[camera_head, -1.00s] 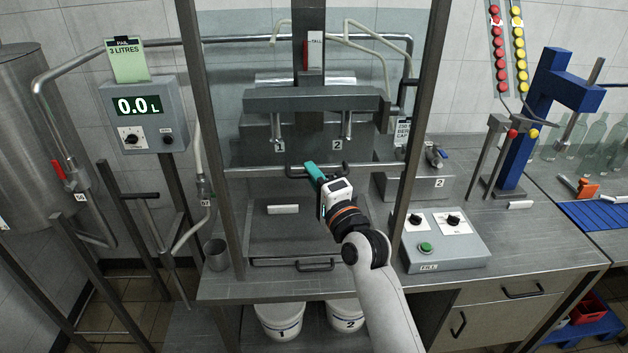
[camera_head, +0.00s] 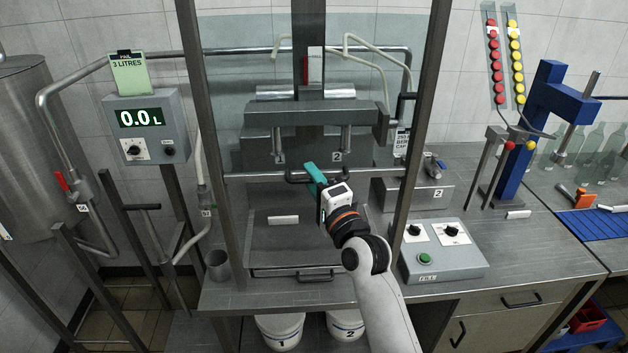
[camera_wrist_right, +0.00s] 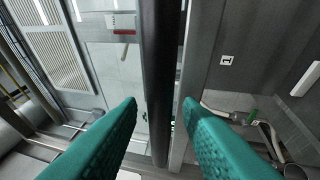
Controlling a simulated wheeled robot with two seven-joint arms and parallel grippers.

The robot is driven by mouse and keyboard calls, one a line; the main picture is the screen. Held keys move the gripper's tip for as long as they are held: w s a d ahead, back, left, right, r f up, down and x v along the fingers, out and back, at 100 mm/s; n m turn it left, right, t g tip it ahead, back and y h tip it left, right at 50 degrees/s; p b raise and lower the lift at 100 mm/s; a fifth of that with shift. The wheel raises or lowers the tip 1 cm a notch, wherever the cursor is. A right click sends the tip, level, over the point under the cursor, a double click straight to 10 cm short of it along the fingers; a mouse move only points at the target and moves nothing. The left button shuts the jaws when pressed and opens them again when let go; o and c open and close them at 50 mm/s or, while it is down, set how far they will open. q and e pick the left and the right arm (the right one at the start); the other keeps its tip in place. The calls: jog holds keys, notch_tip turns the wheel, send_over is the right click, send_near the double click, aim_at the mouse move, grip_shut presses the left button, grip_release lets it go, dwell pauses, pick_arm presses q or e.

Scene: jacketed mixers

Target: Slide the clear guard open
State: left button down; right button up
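The clear guard (camera_head: 225,110) is a see-through pane between two dark uprights. Its metal bottom rail (camera_head: 245,176) crosses in front of the filling heads, and a black bar handle (camera_head: 289,175) sits on it. My right gripper (camera_head: 312,170) is at this handle, its teal fingers pointing at it and hiding part of it. In the right wrist view the black handle (camera_wrist_right: 160,70) runs between the two open fingers (camera_wrist_right: 160,103), with a gap showing beside it. My left gripper is not in view.
A lower black handle (camera_head: 315,276) is on the drawer-like front below. A grey control box (camera_head: 445,262) with a green button stands right of the right upright (camera_head: 410,130). A grey cup (camera_head: 217,265) stands near the left upright. White pails (camera_head: 280,330) sit underneath.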

jog(key=shift+s, duration=0.1)
jog(key=b+v, duration=0.3)
jog(key=v, duration=0.9)
